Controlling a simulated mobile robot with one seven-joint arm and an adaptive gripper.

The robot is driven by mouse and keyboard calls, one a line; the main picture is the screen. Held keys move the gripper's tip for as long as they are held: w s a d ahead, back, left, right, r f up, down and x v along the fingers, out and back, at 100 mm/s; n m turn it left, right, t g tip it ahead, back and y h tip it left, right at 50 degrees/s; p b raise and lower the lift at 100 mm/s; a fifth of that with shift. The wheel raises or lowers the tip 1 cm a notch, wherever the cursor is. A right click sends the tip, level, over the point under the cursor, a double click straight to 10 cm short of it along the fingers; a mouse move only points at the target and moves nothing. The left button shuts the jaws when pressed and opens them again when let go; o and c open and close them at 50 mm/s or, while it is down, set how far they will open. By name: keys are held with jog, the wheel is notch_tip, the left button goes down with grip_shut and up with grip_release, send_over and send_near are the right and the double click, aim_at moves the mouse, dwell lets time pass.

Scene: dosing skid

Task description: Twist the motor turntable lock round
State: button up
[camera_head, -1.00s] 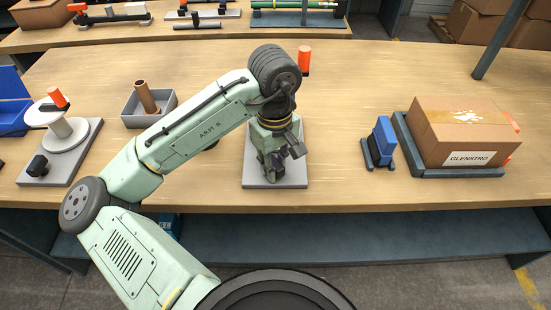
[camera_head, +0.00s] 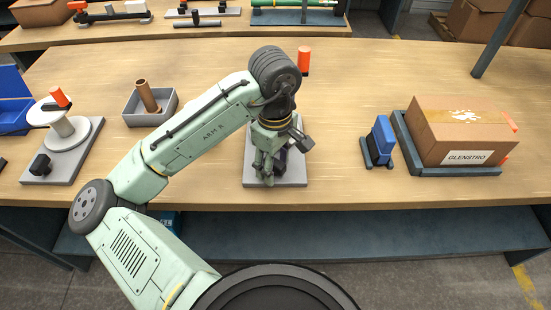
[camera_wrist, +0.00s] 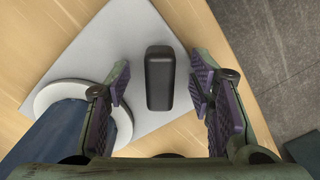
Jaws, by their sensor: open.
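The lock (camera_wrist: 159,78) is a black, rounded, oblong block on a grey base plate (camera_wrist: 90,48) in the wrist view. A white disc (camera_wrist: 122,125) with a dark blue body (camera_wrist: 50,138) on it lies to the lower left, partly hidden by my gripper. My gripper (camera_wrist: 159,88) is open, with one finger on each side of the lock and visible gaps between. In the head view my gripper (camera_head: 267,178) points down over the same plate (camera_head: 294,172), and my arm hides the disc and most of the lock.
At the left stands another turntable with a white spool (camera_head: 62,128) and a black knob (camera_head: 39,164). A grey tray (camera_head: 134,118) holds a brown cylinder. A blue block (camera_head: 382,139) and a cardboard box (camera_head: 465,130) stand to the right. An orange cylinder (camera_head: 304,60) shows behind my arm.

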jog(key=shift+o, duration=0.2)
jog(key=shift+r, duration=0.1)
jog(key=shift+r, duration=3.4)
jog(key=shift+c, duration=0.5)
notch_tip(320, 180, up, 3)
jog(key=shift+f, duration=0.2)
jog(key=shift+c, duration=1.1)
notch_tip(320, 180, down, 6)
jog(key=b, duration=0.5)
jog(key=shift+b, duration=0.4)
jog(key=shift+f+b, duration=0.65)
jog(key=shift+f, duration=1.15)
jog(key=shift+c, duration=0.5)
grip_shut()
